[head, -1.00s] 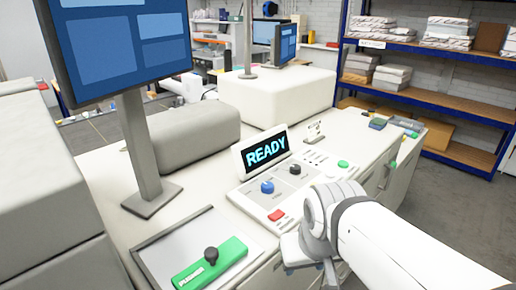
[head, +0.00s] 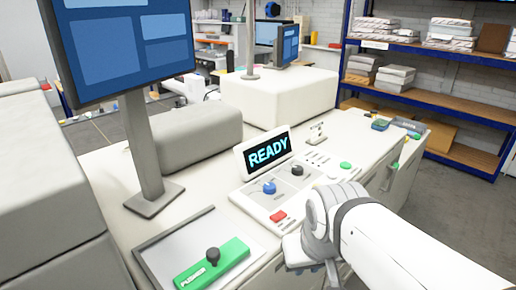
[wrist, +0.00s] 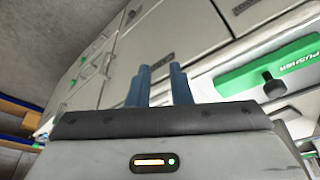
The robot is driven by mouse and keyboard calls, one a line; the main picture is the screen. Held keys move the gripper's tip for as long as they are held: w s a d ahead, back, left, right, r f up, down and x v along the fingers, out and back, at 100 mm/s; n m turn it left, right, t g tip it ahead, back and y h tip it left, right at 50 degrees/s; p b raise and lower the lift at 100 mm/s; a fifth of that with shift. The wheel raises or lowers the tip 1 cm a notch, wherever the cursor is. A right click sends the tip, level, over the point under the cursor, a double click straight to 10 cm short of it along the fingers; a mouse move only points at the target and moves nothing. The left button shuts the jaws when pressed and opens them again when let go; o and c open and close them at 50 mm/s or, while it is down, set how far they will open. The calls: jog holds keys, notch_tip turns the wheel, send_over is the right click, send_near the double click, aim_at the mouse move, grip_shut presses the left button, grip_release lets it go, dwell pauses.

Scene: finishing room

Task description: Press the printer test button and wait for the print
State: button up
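The printer's control panel (head: 290,190) stands on the white counter in the middle of the head view. Its tilted display (head: 267,152) reads "READY" in cyan. The panel carries a red button (head: 278,216), a green button (head: 346,165), a blue knob (head: 269,187) and a black knob (head: 297,170). I cannot read which control is the test button. My gripper hangs in front of the panel's near right edge, apart from the buttons. In the wrist view its two blue fingers (wrist: 160,82) stand a small gap apart with nothing between them.
A green block marked "PUSHER" (head: 212,263) with a black knob lies on a grey tray (head: 160,257) at the near left. A monitor on a stand (head: 146,150) rises at left. Blue shelving (head: 420,95) stands at back right. Floor is open at right.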

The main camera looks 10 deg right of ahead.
grip_shut()
dwell(1.2)
